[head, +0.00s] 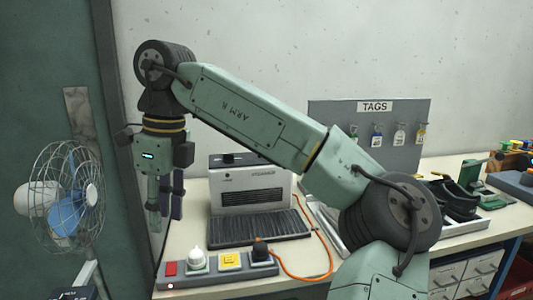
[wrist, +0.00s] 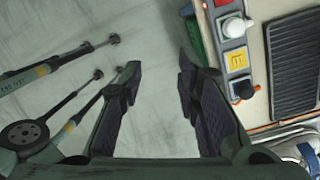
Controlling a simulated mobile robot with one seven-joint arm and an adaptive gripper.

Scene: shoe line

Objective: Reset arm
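My green arm reaches up and across to the left in the head view. My gripper (head: 165,222) hangs pointing down at the left end of the workbench (head: 315,287), left of the white machine. In the wrist view my gripper (wrist: 159,68) has its two dark-padded fingers spread apart. Nothing is between them, and only grey floor shows beyond the tips. The control panel (wrist: 235,60) lies to the right of the fingers in that view, apart from them.
The control panel (head: 215,270) has a red button, white knob, yellow button and black knob. The machine (head: 250,188) stands behind it. An orange cable (head: 325,255) crosses the bench. A caged fan (head: 68,195) stands left. Black shoes (head: 455,200) and the TAGS board (head: 340,125) are right.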

